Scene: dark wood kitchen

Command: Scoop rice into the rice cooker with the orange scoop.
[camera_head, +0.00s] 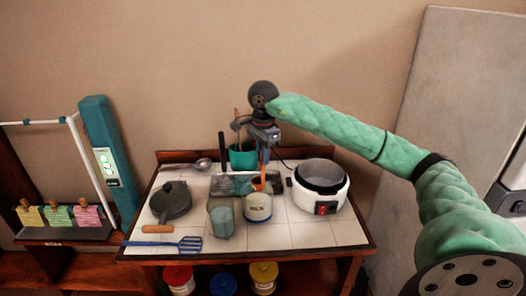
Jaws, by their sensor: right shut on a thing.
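The rice cooker (337,198) is white with a red switch, and its lid is open with the grey inner pot showing. It stands at the right of the tiled table. A white rice canister (257,212) stands left of it, near the middle. My right gripper (264,162) points down above the canister and is shut on the orange scoop (259,184). The scoop is upright at the canister's mouth; its lower end is hidden, and I cannot tell whether it holds rice. My left gripper is not in view.
A clear jug (221,220) stands just left of the canister. A dark pot (171,201), a blue spatula (188,244) and a ladle (203,163) lie farther left. A green utensil holder (243,157) stands behind. The tabletop's front right is clear.

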